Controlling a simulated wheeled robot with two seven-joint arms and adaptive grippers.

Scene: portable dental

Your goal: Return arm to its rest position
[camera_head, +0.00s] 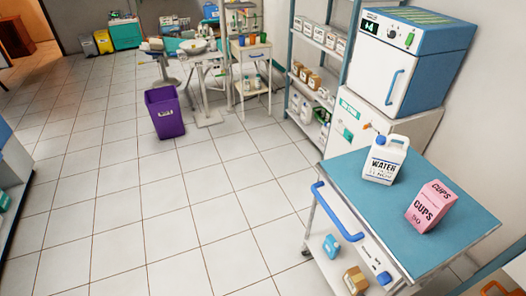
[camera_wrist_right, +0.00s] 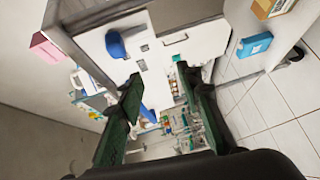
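My right gripper (camera_wrist_right: 160,84) shows in the right wrist view. Its two green-faced fingers stand wide apart with nothing held between them. Beyond the fingers is the white front of a cart, apart from them as far as I can tell. Neither gripper shows in the head view, and my left gripper is in no view. The arm's full pose is hidden.
The blue-topped cart (camera_head: 345,178) carries a water jug (camera_head: 385,160) and a pink cups box (camera_head: 430,206). Its blue handle (camera_head: 338,212) sticks out. A white sterilizer (camera_head: 390,75) and shelves stand behind. A purple bin (camera_head: 165,112) stands on otherwise open tiled floor.

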